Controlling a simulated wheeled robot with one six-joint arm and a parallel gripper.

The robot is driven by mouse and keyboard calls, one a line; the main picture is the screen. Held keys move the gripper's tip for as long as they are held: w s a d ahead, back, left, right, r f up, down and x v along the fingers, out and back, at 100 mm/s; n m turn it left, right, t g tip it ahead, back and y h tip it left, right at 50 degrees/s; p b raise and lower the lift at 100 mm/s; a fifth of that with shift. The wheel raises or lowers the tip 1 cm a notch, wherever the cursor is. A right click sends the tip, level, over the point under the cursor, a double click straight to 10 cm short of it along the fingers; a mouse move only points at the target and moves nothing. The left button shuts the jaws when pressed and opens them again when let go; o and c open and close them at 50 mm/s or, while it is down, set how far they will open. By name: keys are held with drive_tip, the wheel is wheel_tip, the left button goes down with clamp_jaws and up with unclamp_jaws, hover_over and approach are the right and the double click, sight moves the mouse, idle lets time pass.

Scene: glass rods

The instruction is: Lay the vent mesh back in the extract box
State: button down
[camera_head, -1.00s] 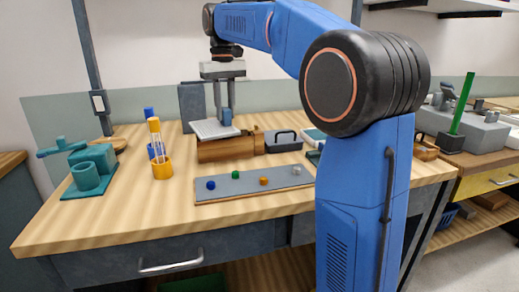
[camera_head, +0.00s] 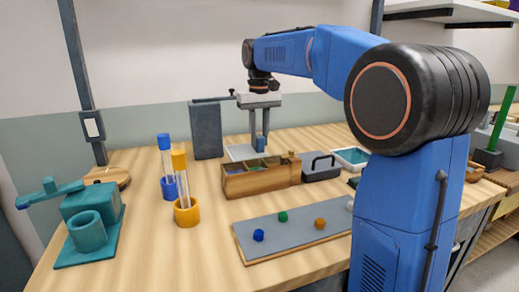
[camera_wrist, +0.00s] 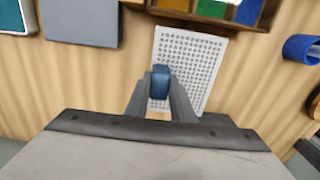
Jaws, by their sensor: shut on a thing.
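The vent mesh is a white perforated plate (camera_head: 240,152) with a blue grip block (camera_head: 261,145). In the wrist view the mesh (camera_wrist: 195,55) lies flat beyond the fingers, and the block (camera_wrist: 160,82) is between them. My gripper (camera_head: 258,138), also in the wrist view (camera_wrist: 162,95), is shut on this block. It holds the mesh level at the far side of the wooden box; its height above the table is hard to tell. A tall dark grey box (camera_head: 206,130) at the back, left of my gripper, looks like the extract box; its opening is not clear.
The compartmented wooden box (camera_head: 262,181) stands close in front of the mesh. Blue (camera_head: 168,188) and orange (camera_head: 186,212) tube holders stand left. A grey handled box (camera_head: 321,168) is right. A grey board (camera_head: 290,232) with coloured knobs and a teal stand (camera_head: 88,228) are nearer.

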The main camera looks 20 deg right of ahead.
sight(259, 148)
drive_tip(key=shift+f, duration=2)
drive_tip(key=c, duration=1.5)
unclamp_jaws()
drive_tip(key=shift+f, duration=0.15)
drive_tip(key=shift+c, duration=0.2)
